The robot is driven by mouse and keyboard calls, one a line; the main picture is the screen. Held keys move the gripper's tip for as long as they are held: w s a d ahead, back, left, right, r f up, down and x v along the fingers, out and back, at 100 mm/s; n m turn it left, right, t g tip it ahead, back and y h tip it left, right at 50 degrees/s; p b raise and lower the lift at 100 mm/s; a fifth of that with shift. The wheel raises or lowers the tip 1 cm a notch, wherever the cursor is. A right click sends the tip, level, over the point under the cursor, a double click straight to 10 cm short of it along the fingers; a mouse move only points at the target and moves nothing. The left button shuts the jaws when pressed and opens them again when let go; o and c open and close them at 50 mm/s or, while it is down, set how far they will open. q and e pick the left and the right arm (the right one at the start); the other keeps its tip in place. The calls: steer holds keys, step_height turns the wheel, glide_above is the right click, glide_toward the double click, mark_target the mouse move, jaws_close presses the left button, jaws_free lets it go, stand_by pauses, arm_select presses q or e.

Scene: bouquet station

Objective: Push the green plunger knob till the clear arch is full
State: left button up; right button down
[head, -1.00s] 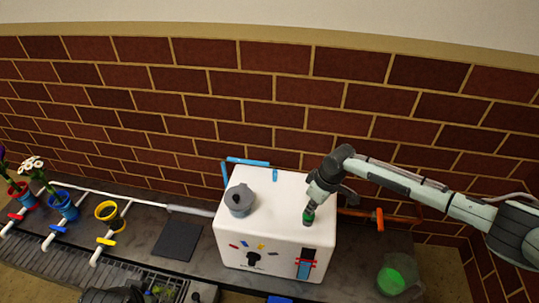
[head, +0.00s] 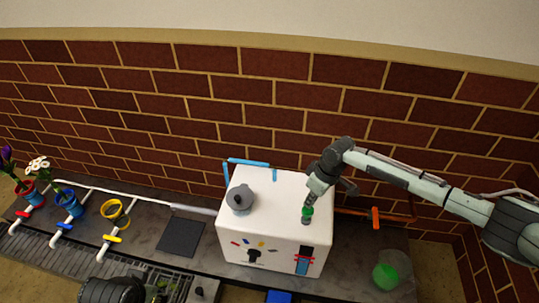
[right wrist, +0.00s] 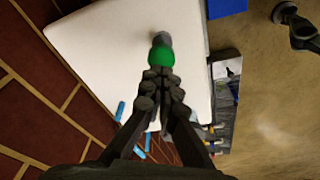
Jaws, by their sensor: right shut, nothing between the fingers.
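The green plunger knob (head: 307,215) stands near the right front of the white box's top (head: 262,185). My right gripper (head: 309,206) is shut and empty, pointing down right at the knob. In the right wrist view the shut fingertips (right wrist: 160,73) meet the edge of the green knob (right wrist: 161,55); I cannot tell whether they press on it. An arch-shaped tube (head: 248,162) with blue in it rises behind the box's back left; its fill level is too small to judge.
An orange valve (head: 375,218) and a clear vessel with green inside (head: 386,276) are at right. Flower pots (head: 69,204) stand at left.

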steer(key=shift+r, duration=0.1)
step_height(320, 180, up, 9)
stand_by(0.5)
steer(key=shift+s, duration=0.1)
stand_by(0.3)
